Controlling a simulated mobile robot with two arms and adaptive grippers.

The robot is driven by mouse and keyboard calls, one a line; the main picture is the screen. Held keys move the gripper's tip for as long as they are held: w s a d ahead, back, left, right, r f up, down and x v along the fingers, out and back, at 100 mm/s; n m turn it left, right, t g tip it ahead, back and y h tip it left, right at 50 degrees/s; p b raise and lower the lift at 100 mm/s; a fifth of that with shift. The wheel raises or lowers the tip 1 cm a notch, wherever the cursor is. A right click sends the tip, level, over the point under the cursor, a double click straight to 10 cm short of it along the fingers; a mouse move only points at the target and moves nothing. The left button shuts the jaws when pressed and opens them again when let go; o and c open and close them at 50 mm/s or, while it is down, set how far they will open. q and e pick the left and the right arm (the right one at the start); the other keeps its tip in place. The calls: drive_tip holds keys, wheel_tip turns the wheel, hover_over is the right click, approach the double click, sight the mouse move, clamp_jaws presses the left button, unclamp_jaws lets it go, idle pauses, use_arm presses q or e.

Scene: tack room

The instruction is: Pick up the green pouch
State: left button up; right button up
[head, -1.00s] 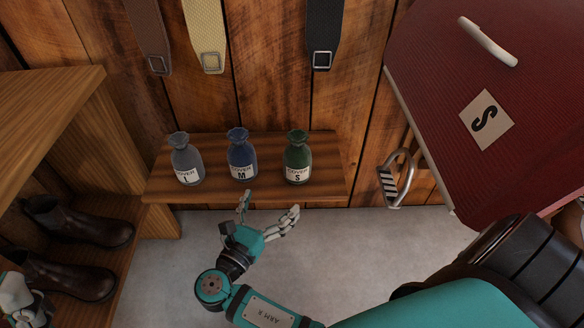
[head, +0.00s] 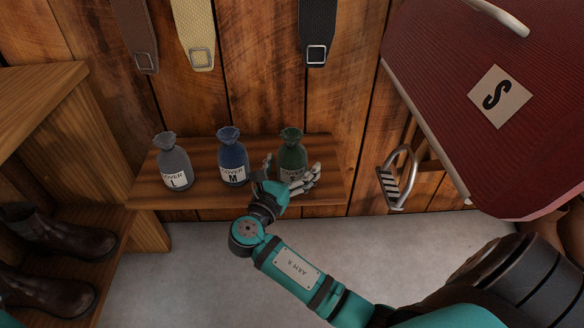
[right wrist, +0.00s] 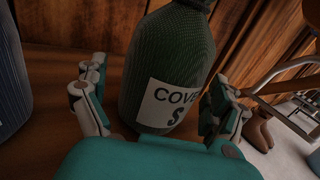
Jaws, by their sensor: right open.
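The green pouch (head: 292,151), labelled COVER S, stands upright at the right part of a wooden wall shelf (head: 215,200). My right gripper (head: 291,172) is at the front of it, open, and hides the lower part of the pouch in the head view. In the right wrist view the green pouch (right wrist: 165,60) stands between the spread fingers (right wrist: 155,108), with one finger on each side. I cannot tell whether either finger touches it. My left gripper does not show clearly in the head view.
A blue pouch (head: 232,152) marked M and a grey pouch (head: 172,160) marked L stand on the shelf to the left. Straps (head: 317,30) hang above. A stirrup (head: 396,180) and a red case (head: 440,90) marked S are right. Boots (head: 50,240) stand at lower left.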

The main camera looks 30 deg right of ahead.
drive_tip(key=shift+d, duration=0.1)
drive_tip(key=shift+c, duration=0.2)
drive_tip(key=c, duration=1.3)
drive_tip(key=shift+r, duration=0.1)
drive_tip(key=shift+c, duration=0.2)
